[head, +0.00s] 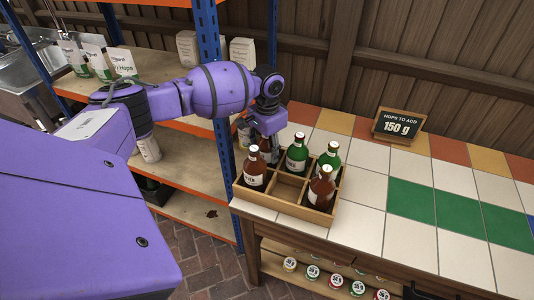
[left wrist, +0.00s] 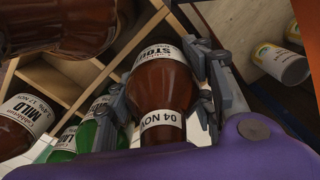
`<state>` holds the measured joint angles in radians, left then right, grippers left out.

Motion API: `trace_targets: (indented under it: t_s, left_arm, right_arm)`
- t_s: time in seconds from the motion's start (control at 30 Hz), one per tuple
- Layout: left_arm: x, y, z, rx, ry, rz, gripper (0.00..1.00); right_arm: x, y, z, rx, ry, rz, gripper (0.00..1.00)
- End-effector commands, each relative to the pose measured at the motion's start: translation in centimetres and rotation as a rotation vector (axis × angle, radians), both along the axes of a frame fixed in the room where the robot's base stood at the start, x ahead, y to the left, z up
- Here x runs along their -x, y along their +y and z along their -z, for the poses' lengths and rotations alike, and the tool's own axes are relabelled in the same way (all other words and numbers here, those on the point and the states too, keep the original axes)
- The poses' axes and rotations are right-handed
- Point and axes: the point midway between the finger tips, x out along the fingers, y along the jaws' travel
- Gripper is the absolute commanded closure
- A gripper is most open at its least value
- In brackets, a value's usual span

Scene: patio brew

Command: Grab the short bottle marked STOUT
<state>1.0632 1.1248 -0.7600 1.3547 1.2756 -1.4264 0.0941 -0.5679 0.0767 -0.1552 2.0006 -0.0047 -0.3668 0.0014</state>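The brown bottle marked STOUT (left wrist: 165,85) stands between the fingers of my left gripper (left wrist: 163,75) in the left wrist view. A white band reading 04 NOV runs round its neck. Both fingers lie against its sides, and the gripper looks shut on it. In the head view my left gripper (head: 268,135) points down at the back left of the wooden crate (head: 287,207). There the stout bottle (head: 266,148) is mostly hidden behind the gripper and a nearer brown bottle. My right gripper does not show.
Brown bottles (head: 254,169) (head: 321,188) and green bottles (head: 297,154) (head: 329,158) stand close by in other compartments. A front middle compartment is empty. A blue post (head: 222,150) of the shelving rises just left of the crate. The tiled counter (head: 410,240) is clear to the right.

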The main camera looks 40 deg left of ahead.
Motion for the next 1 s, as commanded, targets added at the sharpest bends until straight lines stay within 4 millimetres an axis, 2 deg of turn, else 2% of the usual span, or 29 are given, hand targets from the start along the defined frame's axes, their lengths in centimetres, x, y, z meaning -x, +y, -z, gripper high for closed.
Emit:
trace_targets:
  t_s: [0.03,0.3,0.53,0.63,1.0]
  left_arm:
    - [0.0,0.0,0.0,0.001,0.0,0.0,0.63]
    - [0.0,0.0,0.0,0.001,0.001,0.0,0.99]
    - [-0.1,0.0,-0.2,0.002,-0.002,0.0,0.99]
    - [-0.1,0.0,-1.0,0.001,-0.004,0.0,0.99]
    - [-0.1,0.0,-7.7,0.001,-0.005,0.001,0.99]
  right_arm:
    - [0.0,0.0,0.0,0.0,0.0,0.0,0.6]
    - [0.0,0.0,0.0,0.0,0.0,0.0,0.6]
    - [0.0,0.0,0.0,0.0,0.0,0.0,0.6]
    - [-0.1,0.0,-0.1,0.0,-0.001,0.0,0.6]
    - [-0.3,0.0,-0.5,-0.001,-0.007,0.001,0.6]
